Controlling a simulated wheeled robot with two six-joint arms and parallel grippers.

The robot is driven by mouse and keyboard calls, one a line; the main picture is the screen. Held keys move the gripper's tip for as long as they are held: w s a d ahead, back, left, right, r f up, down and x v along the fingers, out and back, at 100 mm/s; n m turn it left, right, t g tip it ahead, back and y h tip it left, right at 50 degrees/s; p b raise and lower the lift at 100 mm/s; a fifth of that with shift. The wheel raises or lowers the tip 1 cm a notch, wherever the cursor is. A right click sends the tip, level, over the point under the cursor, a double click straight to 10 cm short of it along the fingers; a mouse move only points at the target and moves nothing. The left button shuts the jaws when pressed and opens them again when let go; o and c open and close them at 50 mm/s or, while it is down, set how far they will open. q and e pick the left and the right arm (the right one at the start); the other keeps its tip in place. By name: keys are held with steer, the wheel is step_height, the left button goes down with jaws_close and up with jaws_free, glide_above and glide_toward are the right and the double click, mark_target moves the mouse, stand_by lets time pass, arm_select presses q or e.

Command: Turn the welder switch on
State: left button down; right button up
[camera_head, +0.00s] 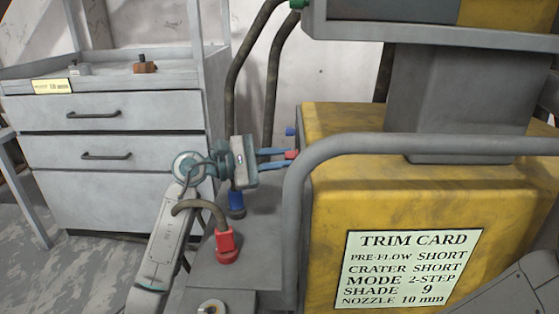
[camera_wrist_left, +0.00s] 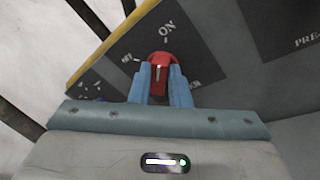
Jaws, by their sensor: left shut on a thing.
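The red welder switch knob (camera_wrist_left: 159,61) sits on a dark plate (camera_wrist_left: 195,50) in the left wrist view. "ON" is printed just above it, with partly readable marks at its left and lower right. My left gripper (camera_wrist_left: 159,84) is shut on the knob, one blue finger on each side. The knob's pale line runs nearly upright in the picture. In the head view my left gripper (camera_head: 278,158) reaches the left side of the yellow welder (camera_head: 410,190), and a bit of the red knob (camera_head: 292,154) shows at its fingertips. My right gripper is not in view.
A grey tube rail (camera_head: 430,146) curves around the welder's front. A red plug with a cable (camera_head: 227,243) and a blue connector (camera_head: 236,203) are below my left gripper. A grey drawer cabinet (camera_head: 130,185) stands at left. A trim card (camera_head: 408,268) is on the welder.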

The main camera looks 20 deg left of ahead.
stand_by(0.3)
arm_select(q)
steer(key=c, duration=1.4)
jaws_free()
steer(key=shift+o, duration=0.2)
steer(key=shift+a, duration=0.1)
steer(key=p+v, duration=0.2)
steer(key=v, duration=0.8)
steer(key=shift+s+a, duration=0.25)
